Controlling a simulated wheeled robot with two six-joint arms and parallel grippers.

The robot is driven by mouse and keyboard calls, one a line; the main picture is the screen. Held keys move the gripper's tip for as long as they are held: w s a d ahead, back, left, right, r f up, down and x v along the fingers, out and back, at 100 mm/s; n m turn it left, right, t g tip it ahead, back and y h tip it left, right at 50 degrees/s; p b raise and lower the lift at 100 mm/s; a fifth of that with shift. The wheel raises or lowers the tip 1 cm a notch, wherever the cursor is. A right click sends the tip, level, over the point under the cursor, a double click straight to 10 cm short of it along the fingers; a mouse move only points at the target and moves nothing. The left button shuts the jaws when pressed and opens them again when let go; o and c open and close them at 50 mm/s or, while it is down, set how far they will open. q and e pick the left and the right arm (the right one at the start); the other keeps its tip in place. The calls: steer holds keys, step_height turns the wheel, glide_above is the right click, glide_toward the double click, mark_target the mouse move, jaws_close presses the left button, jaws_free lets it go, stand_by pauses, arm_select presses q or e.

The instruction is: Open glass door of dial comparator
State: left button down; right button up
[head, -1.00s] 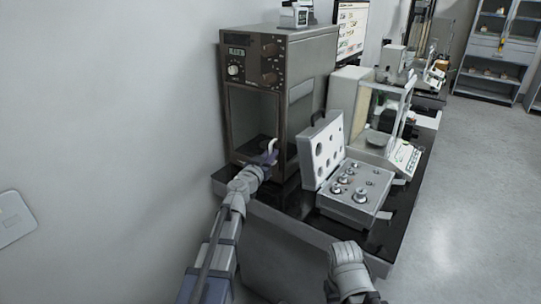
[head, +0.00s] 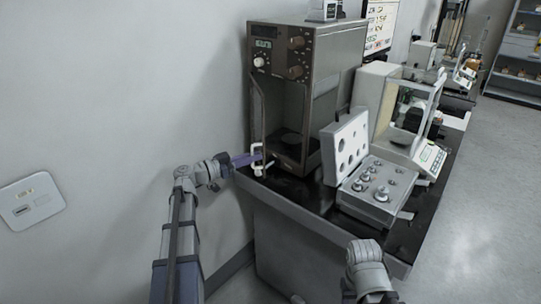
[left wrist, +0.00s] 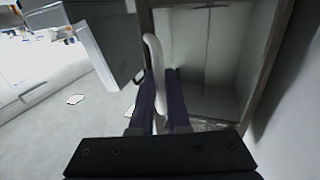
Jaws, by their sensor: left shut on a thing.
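The dial comparator (head: 318,60) is a tall brown metal cabinet with dials on its upper front, at the back left of the bench. Its glass door (head: 257,112) stands swung open to the left, seen almost edge-on, and the inner chamber shows. My left gripper (head: 255,159) is shut on the white door handle (head: 257,171). In the left wrist view the handle (left wrist: 152,60) runs between the two dark fingers (left wrist: 160,95), with the framed glass door (left wrist: 215,55) behind it. Part of my right arm shows at the bottom; its fingers cannot be seen.
An open case of weights (head: 378,205), lid up, stands right of the comparator on the black bench top (head: 300,190). A balance with a glass case (head: 425,120) stands behind it. A wall plate (head: 32,201) is at far left. The grey wall is close to the left arm.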

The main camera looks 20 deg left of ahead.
arm_select(q)
steer(key=s+a, duration=0.1)
steer(key=a, duration=1.2)
steer(key=shift+s, duration=0.35)
steer(key=c, duration=0.9)
jaws_free()
